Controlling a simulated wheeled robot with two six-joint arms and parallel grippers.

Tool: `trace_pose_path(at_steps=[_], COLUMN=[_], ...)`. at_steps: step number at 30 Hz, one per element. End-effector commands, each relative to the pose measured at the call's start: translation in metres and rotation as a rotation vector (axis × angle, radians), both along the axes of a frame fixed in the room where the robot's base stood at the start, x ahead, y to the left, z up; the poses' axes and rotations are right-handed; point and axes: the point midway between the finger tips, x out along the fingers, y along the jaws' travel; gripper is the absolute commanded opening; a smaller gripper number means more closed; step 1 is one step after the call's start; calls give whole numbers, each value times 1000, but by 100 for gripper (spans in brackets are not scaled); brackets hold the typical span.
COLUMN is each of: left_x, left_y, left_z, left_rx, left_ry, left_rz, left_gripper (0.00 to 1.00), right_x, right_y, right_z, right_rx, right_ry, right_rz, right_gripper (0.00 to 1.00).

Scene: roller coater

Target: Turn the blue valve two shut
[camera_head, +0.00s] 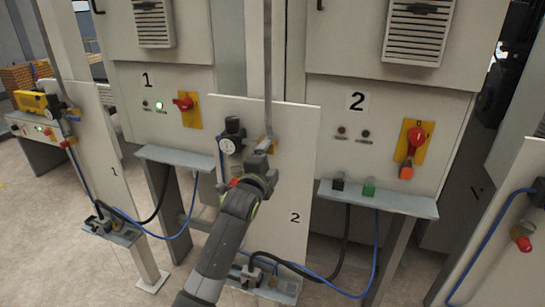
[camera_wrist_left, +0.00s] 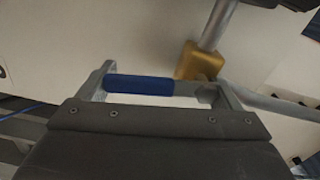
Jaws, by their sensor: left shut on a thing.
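The blue valve two handle (camera_wrist_left: 140,85) lies level between the two fingers in the left wrist view, close in front of the gripper. It joins a brass valve body (camera_wrist_left: 197,62) on a grey pipe. My left gripper (camera_head: 262,163) is at the white panel marked 2 (camera_head: 302,185), just below the brass body (camera_head: 265,144) in the head view. It is shut on the blue handle. In the head view my gripper hides the handle. My right gripper is not in view.
A round gauge (camera_head: 227,146) and a red part (camera_head: 234,182) sit left of my gripper on the panel. Cabinet 2 behind has a red switch (camera_head: 416,137) and a shelf (camera_head: 376,198). Black and blue cables hang below. Another panel, marked 1 (camera_head: 100,150), stands at left.

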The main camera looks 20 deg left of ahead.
Motion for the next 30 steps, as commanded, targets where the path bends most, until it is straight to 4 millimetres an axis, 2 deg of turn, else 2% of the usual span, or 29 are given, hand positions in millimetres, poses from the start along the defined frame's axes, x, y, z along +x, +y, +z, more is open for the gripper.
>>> trace_pose_path(at_steps=[12, 28, 29, 30], left_x=[1, 1, 1, 1], left_y=[7, 8, 8, 8], left_z=[0, 0, 0, 0], left_rx=[182, 208, 209, 208], left_ry=[-8, -12, -12, -12], left_rz=[0, 2, 2, 2], left_gripper=[45, 45, 89, 94], right_x=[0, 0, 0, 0], right_y=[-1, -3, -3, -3], right_z=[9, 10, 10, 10], right_rx=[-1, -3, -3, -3], right_ry=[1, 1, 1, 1], right_rz=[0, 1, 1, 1], right_gripper=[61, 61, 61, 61])
